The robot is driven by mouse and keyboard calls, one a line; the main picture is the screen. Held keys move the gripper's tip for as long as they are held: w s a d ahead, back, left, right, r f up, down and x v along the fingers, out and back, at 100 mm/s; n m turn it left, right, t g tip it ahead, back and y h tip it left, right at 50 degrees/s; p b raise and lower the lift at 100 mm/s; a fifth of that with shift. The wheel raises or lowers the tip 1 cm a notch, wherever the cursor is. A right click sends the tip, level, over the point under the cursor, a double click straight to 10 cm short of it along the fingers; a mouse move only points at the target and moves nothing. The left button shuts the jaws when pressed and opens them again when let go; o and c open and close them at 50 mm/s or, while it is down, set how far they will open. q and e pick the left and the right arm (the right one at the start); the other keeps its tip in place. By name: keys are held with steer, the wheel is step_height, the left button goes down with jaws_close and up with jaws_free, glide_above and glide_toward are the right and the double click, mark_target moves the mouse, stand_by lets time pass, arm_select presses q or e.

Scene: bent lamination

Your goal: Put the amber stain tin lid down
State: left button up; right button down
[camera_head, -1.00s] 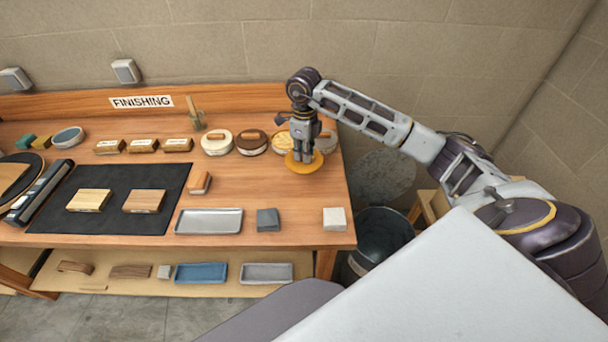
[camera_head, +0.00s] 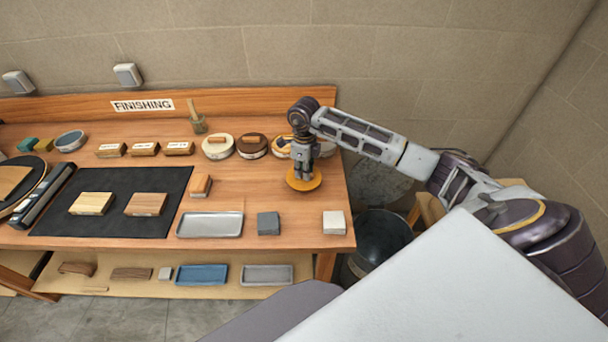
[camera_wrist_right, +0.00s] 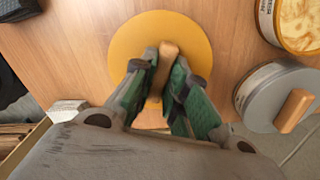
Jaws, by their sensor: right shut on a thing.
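The amber stain tin lid (camera_head: 305,184) is a round amber disc with a wooden handle, under my right gripper (camera_head: 303,172) at the right part of the workbench. In the right wrist view the lid (camera_wrist_right: 190,32) lies flat over the wood, and my right gripper (camera_wrist_right: 165,85) is shut on its wooden handle. I cannot tell whether the lid touches the bench. The open amber tin (camera_head: 281,148) stands behind, partly hidden by my gripper; its streaked amber inside shows in the right wrist view (camera_wrist_right: 300,22). My left gripper is not in view.
A lidded grey-white tin (camera_wrist_right: 275,97) stands near the lid. Other lidded tins, one white (camera_head: 218,147) and one brown (camera_head: 251,146), stand to the left. A grey tray (camera_head: 210,225), a dark grey block (camera_head: 268,223) and a white block (camera_head: 334,222) lie along the front. Bare bench surrounds the lid.

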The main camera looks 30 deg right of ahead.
step_height(320, 180, down, 2)
steer(key=shift+f, duration=0.2)
steer(key=shift+f, duration=0.1)
steer(key=c, duration=1.4)
jaws_free()
steer(key=shift+r+b, duration=1.1)
steer(key=shift+r, duration=5.05)
steer(key=shift+s+f, duration=0.1)
